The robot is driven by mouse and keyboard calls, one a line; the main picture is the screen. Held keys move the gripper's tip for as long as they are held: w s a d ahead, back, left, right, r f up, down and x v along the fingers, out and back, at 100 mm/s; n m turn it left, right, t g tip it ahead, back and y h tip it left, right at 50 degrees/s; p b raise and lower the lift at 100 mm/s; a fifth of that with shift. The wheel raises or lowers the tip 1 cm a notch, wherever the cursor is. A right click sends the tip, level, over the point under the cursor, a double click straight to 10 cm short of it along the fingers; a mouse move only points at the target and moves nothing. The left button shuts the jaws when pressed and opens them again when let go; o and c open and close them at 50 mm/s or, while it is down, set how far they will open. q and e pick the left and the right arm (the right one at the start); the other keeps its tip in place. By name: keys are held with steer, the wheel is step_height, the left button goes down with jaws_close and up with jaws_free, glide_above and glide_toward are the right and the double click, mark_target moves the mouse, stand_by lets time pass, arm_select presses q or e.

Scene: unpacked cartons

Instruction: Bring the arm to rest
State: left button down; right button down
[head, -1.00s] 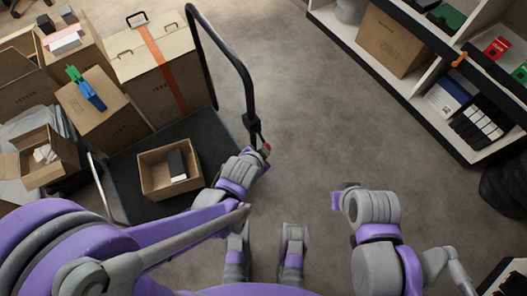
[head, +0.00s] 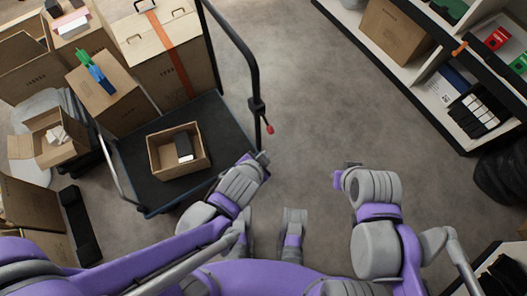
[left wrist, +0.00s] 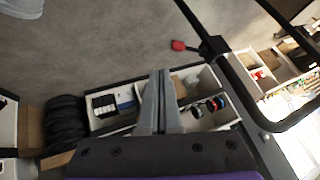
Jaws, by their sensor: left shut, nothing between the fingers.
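My left gripper (head: 262,158) is at the end of the purple and grey left arm, low over the floor by the cart's front right corner. In the left wrist view its two grey fingers (left wrist: 159,100) lie together with nothing between them. My right gripper (head: 346,172) is small and partly hidden by its wrist at the right, over bare floor; its jaws cannot be made out.
A dark platform cart (head: 140,171) with a black handle (head: 252,70) and red-tipped lever (head: 270,129) stands at left. It carries an open carton (head: 180,171) with a dark item inside. More cartons stand behind. Shelving (head: 430,105) is at right; floor between is clear.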

arm_select(q)
steer(key=shift+a, duration=0.1)
